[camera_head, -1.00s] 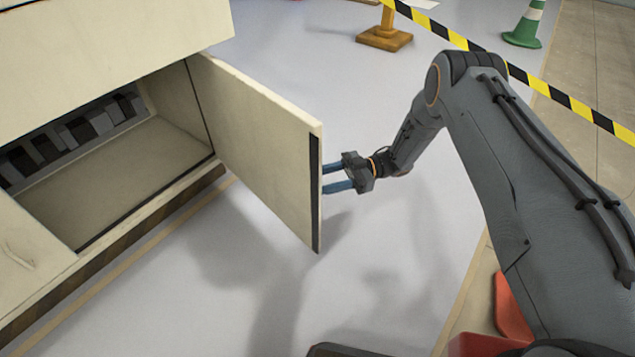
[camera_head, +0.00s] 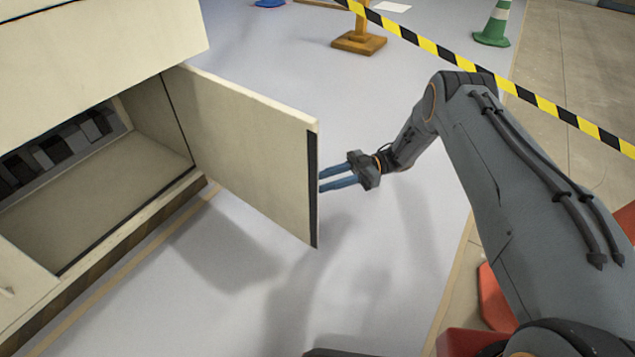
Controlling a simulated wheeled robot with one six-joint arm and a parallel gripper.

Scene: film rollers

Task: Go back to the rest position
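My gripper (camera_head: 338,178) is in the middle of the view, at the end of my arm reaching in from the right. Its two blue fingers are apart with nothing between them, and they point left toward the dark edge of an open cabinet door (camera_head: 245,150). The fingertips are very close to that edge; I cannot tell whether they touch it. The door belongs to a cream cabinet (camera_head: 95,60) on the left and stands swung outward.
The open compartment (camera_head: 95,195) holds a row of dark items at its back. Yellow-black tape (camera_head: 480,67) runs across the upper right. An orange-yellow stand (camera_head: 360,42) and a green cone (camera_head: 494,25) stand behind. Grey floor (camera_head: 400,240) is clear below my gripper.

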